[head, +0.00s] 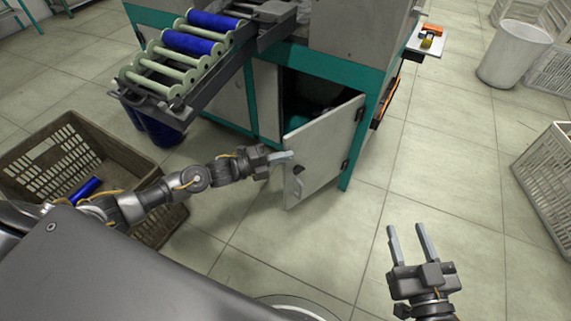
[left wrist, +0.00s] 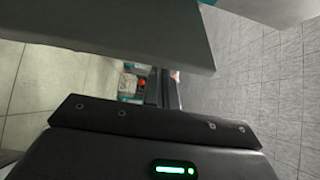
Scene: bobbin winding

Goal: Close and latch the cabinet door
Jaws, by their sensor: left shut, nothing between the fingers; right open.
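The grey cabinet door (head: 325,150) stands ajar on the teal-framed machine, hinged at its right side, with the dark cabinet interior (head: 305,98) showing above and behind it. A dark latch or handle (head: 298,170) is near the door's left edge. My left gripper (head: 290,156) is shut and empty, with its fingertips at the outer face of the door near that edge; I cannot tell whether they touch. In the left wrist view a large grey panel (left wrist: 110,30) fills the upper part. My right gripper (head: 408,243) is open and empty above the floor at lower right.
A brown crate (head: 50,160) holding a blue bobbin (head: 85,190) is on the floor at left. A white bin (head: 513,55) and crates stand at right. Floor before the door is clear.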

